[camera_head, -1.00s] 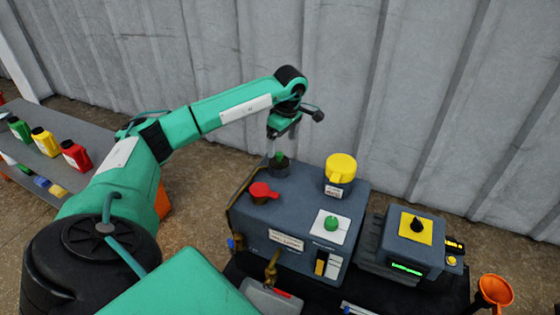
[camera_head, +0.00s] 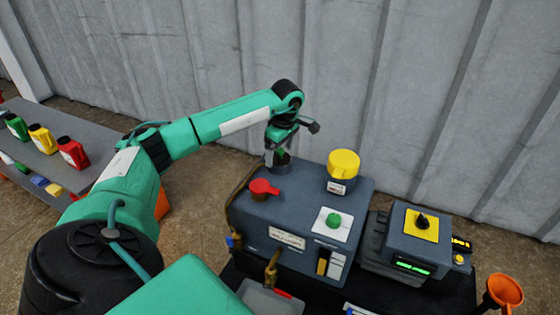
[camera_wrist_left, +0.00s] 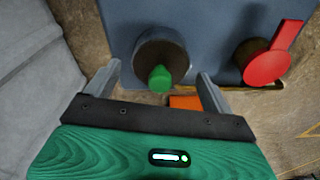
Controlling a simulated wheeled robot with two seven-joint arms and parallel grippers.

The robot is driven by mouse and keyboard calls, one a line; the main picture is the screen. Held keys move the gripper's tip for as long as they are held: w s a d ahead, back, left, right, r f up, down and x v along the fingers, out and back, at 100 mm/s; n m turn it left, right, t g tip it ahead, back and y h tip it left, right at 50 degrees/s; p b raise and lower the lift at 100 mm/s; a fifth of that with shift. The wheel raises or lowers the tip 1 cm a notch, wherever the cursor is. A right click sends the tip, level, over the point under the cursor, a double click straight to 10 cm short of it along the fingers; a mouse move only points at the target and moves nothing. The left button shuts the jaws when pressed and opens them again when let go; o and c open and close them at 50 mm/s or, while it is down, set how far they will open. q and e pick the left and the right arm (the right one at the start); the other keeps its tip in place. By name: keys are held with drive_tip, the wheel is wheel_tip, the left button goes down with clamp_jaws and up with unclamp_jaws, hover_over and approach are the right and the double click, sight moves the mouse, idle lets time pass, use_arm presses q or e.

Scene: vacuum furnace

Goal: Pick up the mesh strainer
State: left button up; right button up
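A dark round fitting (camera_wrist_left: 163,52) with a green knob (camera_wrist_left: 160,78) stands on the back left of the blue-grey furnace unit (camera_head: 300,212). The green-knobbed piece may be the mesh strainer; no mesh can be made out. My left gripper (camera_wrist_left: 159,72) is open, its two grey fingers on either side of the green knob with gaps to both. In the head view my left gripper (camera_head: 279,150) is low over the fitting (camera_head: 281,162) and partly hides it. My right gripper is not in view.
A red-handled valve (camera_head: 264,187) stands close beside the fitting, with a yellow cap (camera_head: 343,163) farther right. A control box with a black knob (camera_head: 421,219) and an orange funnel (camera_head: 505,290) are at right. A corrugated wall rises behind. Bottles (camera_head: 72,153) stand on a shelf at left.

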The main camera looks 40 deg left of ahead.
use_arm(q)
drive_tip(key=c, duration=1)
